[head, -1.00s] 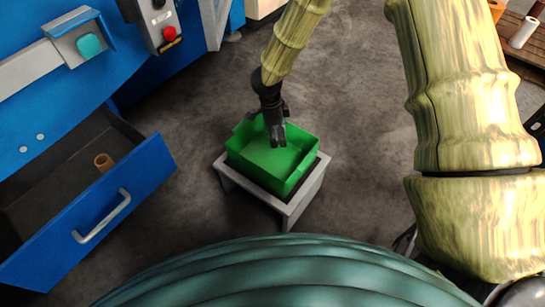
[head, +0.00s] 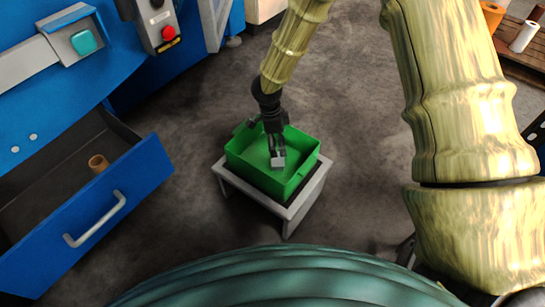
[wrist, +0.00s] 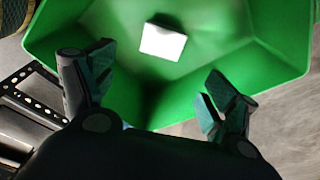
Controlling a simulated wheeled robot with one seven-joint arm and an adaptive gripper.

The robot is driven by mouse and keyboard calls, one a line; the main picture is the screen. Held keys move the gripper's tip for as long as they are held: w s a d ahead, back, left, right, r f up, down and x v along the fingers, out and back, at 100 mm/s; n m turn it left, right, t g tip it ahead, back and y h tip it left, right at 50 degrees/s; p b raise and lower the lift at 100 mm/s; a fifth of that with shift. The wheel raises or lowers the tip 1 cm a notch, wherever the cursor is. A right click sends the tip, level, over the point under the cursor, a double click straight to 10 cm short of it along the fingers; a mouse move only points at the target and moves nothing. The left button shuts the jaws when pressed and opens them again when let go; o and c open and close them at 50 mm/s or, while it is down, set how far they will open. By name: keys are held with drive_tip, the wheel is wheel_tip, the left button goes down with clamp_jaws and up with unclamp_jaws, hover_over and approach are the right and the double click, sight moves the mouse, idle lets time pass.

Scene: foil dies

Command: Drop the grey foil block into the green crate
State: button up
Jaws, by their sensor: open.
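The grey foil block (head: 278,162) shows inside the walls of the green crate (head: 238,158), just below my fingertips. In the wrist view the block (wrist: 163,42) looks bright, nearly white, and lies against the green interior (wrist: 215,50), clear of both fingers. I cannot tell whether it rests on the crate's floor or is still above it. My gripper (head: 276,150) points down over the crate. In the wrist view its fingers (wrist: 157,95) are spread wide with nothing between them.
The crate sits on a low grey stand (head: 289,218). To the left, a blue drawer (head: 95,215) is pulled open with a brown cardboard tube (head: 98,162) inside. Bare dark floor (head: 190,110) lies between the drawer and the stand.

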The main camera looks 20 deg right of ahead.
wheel_tip(320, 180, up, 12)
drive_tip(key=a, duration=0.1)
drive_tip(key=shift+w+a, duration=0.15)
drive_tip(key=shift+a, duration=0.25)
drive_tip(key=shift+f, duration=0.1)
idle(0.5)
